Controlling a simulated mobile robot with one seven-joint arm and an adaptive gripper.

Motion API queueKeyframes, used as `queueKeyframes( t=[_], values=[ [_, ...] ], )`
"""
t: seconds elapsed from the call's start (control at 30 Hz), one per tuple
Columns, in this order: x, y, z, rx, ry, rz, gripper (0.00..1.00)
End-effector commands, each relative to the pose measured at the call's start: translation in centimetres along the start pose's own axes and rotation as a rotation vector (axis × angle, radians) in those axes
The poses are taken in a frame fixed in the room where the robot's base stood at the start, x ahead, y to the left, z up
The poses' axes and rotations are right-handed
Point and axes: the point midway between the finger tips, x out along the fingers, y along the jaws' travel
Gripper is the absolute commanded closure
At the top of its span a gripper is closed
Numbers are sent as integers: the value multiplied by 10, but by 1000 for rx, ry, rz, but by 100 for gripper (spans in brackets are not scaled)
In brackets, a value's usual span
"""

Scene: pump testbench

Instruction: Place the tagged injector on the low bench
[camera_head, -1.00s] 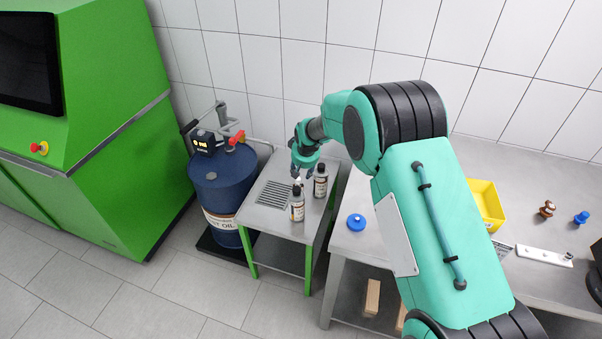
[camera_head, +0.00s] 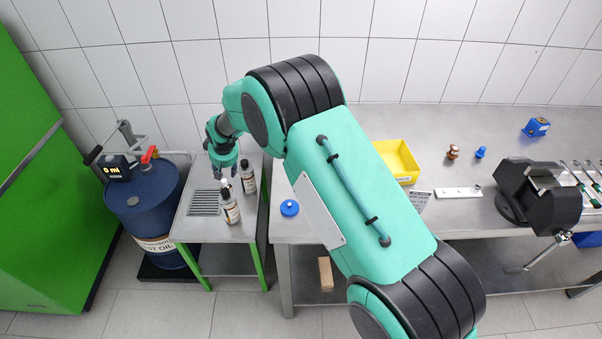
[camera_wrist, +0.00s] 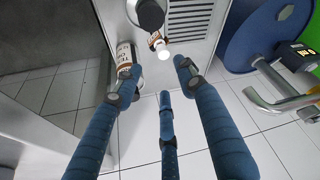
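The low bench (camera_head: 204,231) is a small grey table with green legs and a slotted grate. My gripper (camera_head: 227,171) is above it, beside two dark-capped bottles. In the wrist view its blue fingers (camera_wrist: 160,80) are spread, with nothing clearly held. The front bottle (camera_head: 231,208) and the back bottle (camera_head: 249,178) stand upright on the bench. In the wrist view a small white-ended thing with an orange-brown label (camera_wrist: 158,45) shows between the bottles, near the fingers. I cannot tell whether it is the tagged injector, and I see no clear tag elsewhere.
A blue oil drum (camera_head: 145,205) with a pump stands left of the low bench. The higher workbench (camera_head: 300,228) at right bears a blue disc (camera_head: 289,208), a yellow bin (camera_head: 397,160), a copper-coloured part (camera_head: 453,152) and a black vise (camera_head: 540,195). The grate area is clear.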

Motion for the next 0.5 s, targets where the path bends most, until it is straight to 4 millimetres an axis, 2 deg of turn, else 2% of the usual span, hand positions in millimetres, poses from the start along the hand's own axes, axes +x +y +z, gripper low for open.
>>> queueKeyframes(
  t=[0.27,0.37,0.5],
  values=[
    [-6,4,0,4,1,2,60],
    [-20,11,-1,13,4,5,60],
    [-54,30,1,36,8,14,60]
  ],
)
